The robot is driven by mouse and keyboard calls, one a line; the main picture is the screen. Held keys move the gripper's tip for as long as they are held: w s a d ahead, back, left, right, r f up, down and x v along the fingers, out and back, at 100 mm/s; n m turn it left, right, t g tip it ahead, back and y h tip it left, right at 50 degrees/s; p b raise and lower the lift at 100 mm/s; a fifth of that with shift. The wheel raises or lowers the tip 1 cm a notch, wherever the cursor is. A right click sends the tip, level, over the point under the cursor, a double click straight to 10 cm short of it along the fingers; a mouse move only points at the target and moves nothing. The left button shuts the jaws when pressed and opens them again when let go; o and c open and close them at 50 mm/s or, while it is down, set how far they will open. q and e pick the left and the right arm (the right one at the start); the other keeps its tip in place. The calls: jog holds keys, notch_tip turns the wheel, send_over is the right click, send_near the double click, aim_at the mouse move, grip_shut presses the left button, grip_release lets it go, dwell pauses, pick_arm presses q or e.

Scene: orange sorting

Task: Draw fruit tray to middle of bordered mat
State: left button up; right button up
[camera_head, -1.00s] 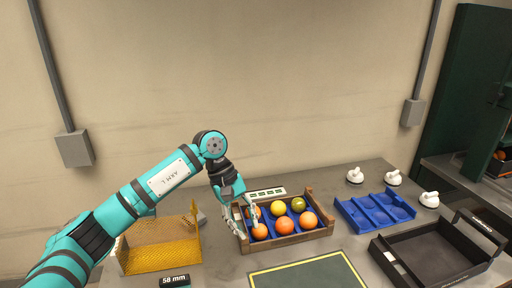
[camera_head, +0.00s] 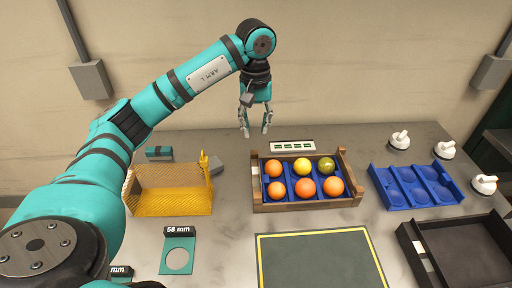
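The fruit tray (camera_head: 304,206) is a wooden crate with a blue divided insert, standing on the grey table behind the bordered mat. It holds several round fruits, orange, yellow and olive green, in two rows. The bordered mat (camera_head: 320,264) is dark green with a yellow edge, and its near part is cut off by the picture's bottom. It is bare where it shows. My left gripper (camera_head: 255,134) points down with its fingers apart and empty, above and behind the tray's left back corner, not touching it. My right gripper is not in view.
A yellow mesh basket (camera_head: 170,202) stands left of the tray. A teal 58 mm ring gauge (camera_head: 178,252) lies in front of it. A blue divided insert (camera_head: 414,186) and a black tray (camera_head: 462,254) lie to the right. Several white knobbed objects (camera_head: 445,150) stand at the back right.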

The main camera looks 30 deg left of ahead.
pick_arm(q)
jog(key=p, duration=0.1)
send_near(255, 170)
notch_tip(255, 170, down, 8)
jog(key=p, duration=0.2)
jog(key=shift+w+f+p, duration=0.1)
jog(key=shift+f+p, duration=0.05)
jog(key=shift+p, duration=0.2)
jog(key=shift+f, duration=0.55)
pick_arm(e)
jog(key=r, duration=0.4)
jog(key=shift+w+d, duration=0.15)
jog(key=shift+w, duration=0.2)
pick_arm(q)
grip_shut()
